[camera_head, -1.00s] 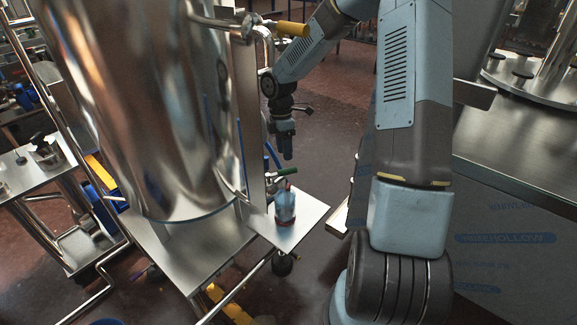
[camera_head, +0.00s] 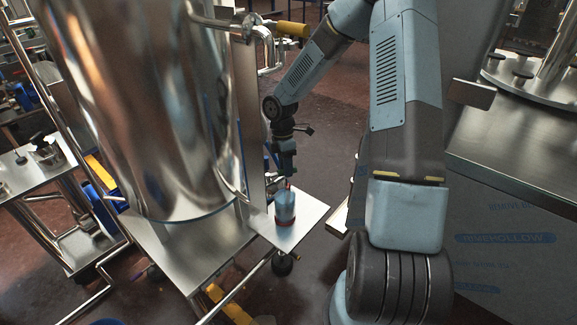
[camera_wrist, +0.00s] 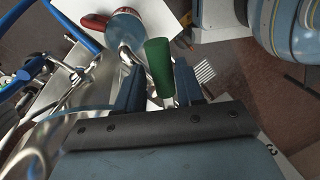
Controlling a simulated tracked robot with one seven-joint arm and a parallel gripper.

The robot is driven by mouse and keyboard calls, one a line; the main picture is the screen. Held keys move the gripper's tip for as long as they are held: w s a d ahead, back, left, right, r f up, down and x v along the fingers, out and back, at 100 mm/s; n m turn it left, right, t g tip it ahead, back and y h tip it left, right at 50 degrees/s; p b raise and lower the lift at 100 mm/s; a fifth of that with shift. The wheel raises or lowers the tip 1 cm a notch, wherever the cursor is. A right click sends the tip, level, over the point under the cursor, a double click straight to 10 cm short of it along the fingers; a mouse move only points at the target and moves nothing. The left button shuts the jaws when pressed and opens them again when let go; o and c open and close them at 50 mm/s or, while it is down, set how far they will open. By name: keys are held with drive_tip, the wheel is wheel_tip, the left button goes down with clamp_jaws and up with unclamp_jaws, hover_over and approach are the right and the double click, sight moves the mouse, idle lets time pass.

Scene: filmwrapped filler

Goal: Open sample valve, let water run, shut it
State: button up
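The green valve handle (camera_wrist: 158,66) shows in the wrist view, in line with the gap between my fingers. My gripper (camera_wrist: 158,88) has its two blue fingers apart, one on each side of the handle; I cannot tell whether either touches it. In the head view my gripper (camera_head: 287,172) points down just above a blue, red-based container (camera_head: 285,208) and hides the handle. The container stands on a metal plate (camera_head: 312,211) and also shows in the wrist view (camera_wrist: 127,30). No running water can be made out.
A large shiny steel tank (camera_head: 150,110) stands close to the left of my gripper. A pipe with a yellow handle (camera_head: 292,29) is above. Blue tubing (camera_wrist: 72,24) shows at the wrist view's left. A film-wrapped steel cabinet (camera_head: 500,215) is at the right.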

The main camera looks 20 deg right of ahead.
clamp_jaws()
drive_tip(key=shift+d, duration=0.2)
idle(0.3)
drive_tip(key=shift+a, duration=0.1)
